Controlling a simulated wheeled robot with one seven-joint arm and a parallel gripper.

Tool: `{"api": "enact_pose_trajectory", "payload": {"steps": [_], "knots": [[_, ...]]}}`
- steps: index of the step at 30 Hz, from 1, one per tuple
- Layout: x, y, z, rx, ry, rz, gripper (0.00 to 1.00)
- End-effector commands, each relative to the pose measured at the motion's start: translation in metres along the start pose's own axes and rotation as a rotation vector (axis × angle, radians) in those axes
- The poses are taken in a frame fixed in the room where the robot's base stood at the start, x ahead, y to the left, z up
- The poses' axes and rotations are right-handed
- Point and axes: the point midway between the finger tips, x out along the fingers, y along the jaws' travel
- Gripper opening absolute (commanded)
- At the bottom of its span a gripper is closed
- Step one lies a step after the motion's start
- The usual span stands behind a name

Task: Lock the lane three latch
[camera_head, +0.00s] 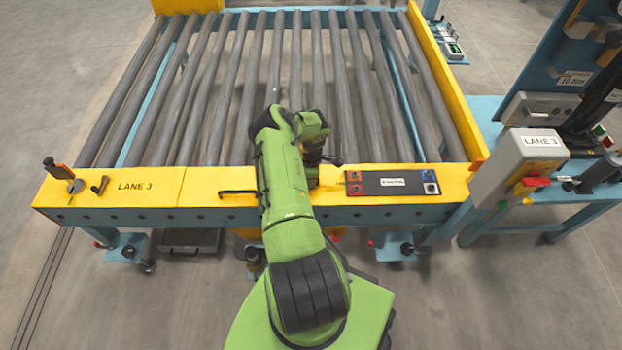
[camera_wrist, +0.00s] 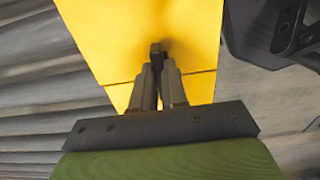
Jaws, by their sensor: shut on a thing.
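My gripper (camera_head: 313,160) points down at the yellow front beam (camera_head: 215,182), right of its seam and left of the dark control panel. In the wrist view my gripper (camera_wrist: 159,68) is shut on a small dark upright piece (camera_wrist: 155,48) against the yellow surface. Most of that piece is hidden by the fingers, so I cannot tell whether it is the latch.
Grey rollers (camera_head: 272,90) fill the conveyor behind the beam. A dark panel with buttons (camera_head: 392,183) lies on the beam to the right. A black handle (camera_head: 238,192) sits left of my arm. A "LANE 3" box (camera_head: 530,160) with a red switch stands on a blue bench at right.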

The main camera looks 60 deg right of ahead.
Motion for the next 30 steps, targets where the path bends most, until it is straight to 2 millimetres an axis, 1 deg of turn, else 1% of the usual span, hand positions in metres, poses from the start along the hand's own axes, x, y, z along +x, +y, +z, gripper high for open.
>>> {"api": "enact_pose_trajectory", "payload": {"steps": [3,4,8,9,17,20,30], "knots": [[0.000,0.000,0.000,-0.003,0.000,-0.001,0.00],[0.000,0.000,0.000,-0.003,0.000,-0.001,0.17],[0.000,0.000,0.000,-0.002,0.000,-0.001,0.37],[0.000,0.000,0.000,-0.002,0.000,-0.001,0.38],[-0.002,0.000,0.000,-0.001,0.000,0.000,0.38],[-0.017,0.001,0.000,0.000,0.000,0.002,0.38],[-0.112,0.001,-0.001,0.000,0.002,0.002,0.38]]}}
